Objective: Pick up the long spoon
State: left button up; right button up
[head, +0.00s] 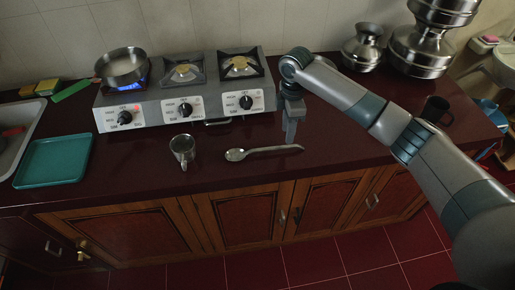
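A long metal spoon (264,152) lies flat on the dark red counter. Its bowl points left and its handle points right. My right gripper (290,138) hangs pointing down above the handle's right part, close to it. The fingers are small and seen from the side, so I cannot tell whether they are open or shut. I cannot tell whether they touch the handle. My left gripper is not in view.
A metal cup (183,150) stands left of the spoon. A stove (150,110) with a pan (122,66) is behind. A teal tray (54,160) lies at left, a black mug (437,109) and metal pots (420,52) at right. The counter's front edge is just before the spoon.

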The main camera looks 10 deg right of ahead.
aim_at(285, 146)
jog(key=shift+f, duration=0.6)
jog(key=shift+f+p, duration=0.3)
jog(key=shift+p, duration=0.2)
notch_tip(285, 146, down, 4)
jog(key=shift+s+a+r+p, duration=0.1)
jog(key=shift+s+a+p, duration=0.05)
jog(key=shift+p, duration=0.85)
jog(key=shift+f, duration=0.4)
jog(key=shift+c, duration=0.3)
grip_shut()
